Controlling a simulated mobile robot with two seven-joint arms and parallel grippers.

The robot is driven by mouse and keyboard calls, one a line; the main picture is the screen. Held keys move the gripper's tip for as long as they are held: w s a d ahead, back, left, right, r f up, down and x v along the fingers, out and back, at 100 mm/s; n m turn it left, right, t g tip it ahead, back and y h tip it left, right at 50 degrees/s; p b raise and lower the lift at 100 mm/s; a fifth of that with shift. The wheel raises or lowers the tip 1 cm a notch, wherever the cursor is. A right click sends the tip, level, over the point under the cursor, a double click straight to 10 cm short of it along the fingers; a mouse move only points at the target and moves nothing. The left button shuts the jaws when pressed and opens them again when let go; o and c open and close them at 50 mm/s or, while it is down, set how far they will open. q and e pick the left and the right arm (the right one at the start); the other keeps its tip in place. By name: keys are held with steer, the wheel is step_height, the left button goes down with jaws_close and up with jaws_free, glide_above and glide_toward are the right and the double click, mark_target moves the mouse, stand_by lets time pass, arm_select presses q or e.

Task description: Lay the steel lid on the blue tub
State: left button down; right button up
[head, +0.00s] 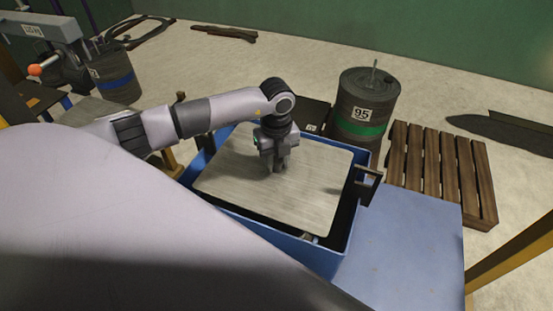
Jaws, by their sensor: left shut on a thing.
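The steel lid (310,196) is a flat, pale brushed-metal plate with rounded corners. It lies over the blue tub (310,256), and dark gaps into the tub show along its front and right edges. I cannot tell whether it rests on the rim or is held a little above it. My left gripper (275,165) points down at the lid's middle and is shut on it, probably by a handle that the fingers hide. My right gripper is not in view.
A blue table surface (415,245) lies right of the tub. A dark bracket (368,186) stands at the tub's right side. Behind are a drum marked 95 (362,108) and a wooden pallet (436,165).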

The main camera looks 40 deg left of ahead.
arm_select(q)
steer(key=shift+w+f+b, duration=0.1)
steer(key=shift+f+b, duration=0.2)
steer(key=c, duration=0.7)
jaws_free()
steer(key=shift+s+f, duration=0.15)
steer(key=shift+s, duration=0.05)
step_height(320, 180, up, 8)
steer(key=shift+w+f, duration=0.1)
steer(key=shift+f, duration=0.15)
